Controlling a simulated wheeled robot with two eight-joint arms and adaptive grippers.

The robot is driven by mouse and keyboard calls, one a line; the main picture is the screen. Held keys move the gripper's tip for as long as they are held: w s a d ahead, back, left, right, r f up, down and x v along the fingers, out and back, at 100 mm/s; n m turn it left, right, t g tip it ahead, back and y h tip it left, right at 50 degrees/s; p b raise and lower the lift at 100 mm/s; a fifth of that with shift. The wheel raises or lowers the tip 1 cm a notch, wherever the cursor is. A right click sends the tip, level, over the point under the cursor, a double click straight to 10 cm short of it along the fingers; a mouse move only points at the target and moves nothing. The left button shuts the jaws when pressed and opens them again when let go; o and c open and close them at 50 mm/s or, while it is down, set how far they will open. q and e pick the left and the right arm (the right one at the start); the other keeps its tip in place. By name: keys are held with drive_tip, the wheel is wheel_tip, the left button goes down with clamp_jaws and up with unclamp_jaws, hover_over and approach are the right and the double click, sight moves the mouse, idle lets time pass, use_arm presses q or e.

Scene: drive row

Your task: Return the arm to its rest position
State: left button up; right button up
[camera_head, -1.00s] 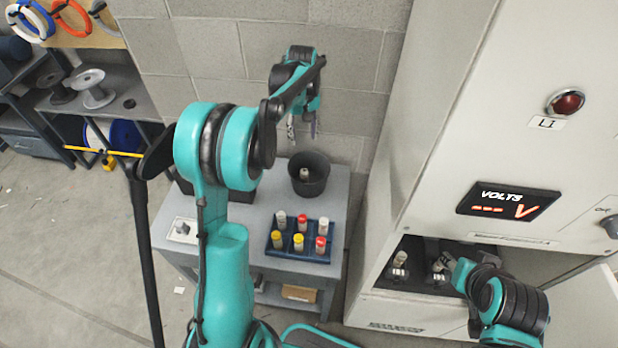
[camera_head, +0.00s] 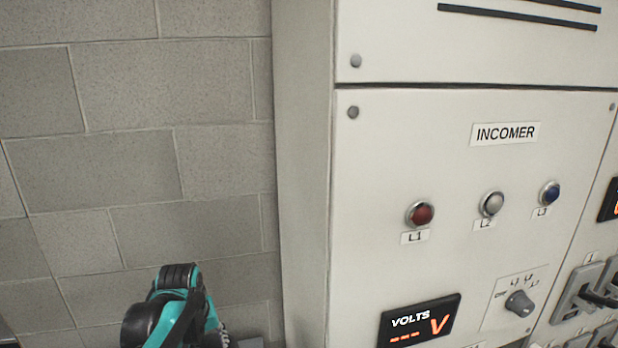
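The end of one of my arms, teal and black (camera_head: 175,310), shows at the bottom left in front of the block wall. It appears to be my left arm's wrist. Its gripper fingers are below the picture edge and hidden. My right arm and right gripper are not in view.
A pale cabinet fills the right, with an INCOMER label (camera_head: 505,133), a red L1 lamp (camera_head: 421,213), a white L2 lamp (camera_head: 491,203) and a blue L3 lamp (camera_head: 549,193). Below are a volts display (camera_head: 418,322) and a selector knob (camera_head: 519,303). The block wall (camera_head: 150,100) stands at left.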

use_arm(q)
drive_tip(key=s+d+f+m+t+b, duration=0.2)
drive_tip(key=s+f+b, duration=0.1)
drive_tip(key=s+f, duration=0.2)
drive_tip(key=s+d+f+m+t+b, duration=0.2)
drive_tip(key=s+f, duration=0.4)
drive_tip(key=s, duration=0.4)
drive_tip(key=shift+s+d+m+b, duration=0.3)
drive_tip(key=shift+d+m+b, duration=0.4)
drive_tip(key=shift+b, duration=0.3)
drive_tip(key=shift+f, duration=0.1)
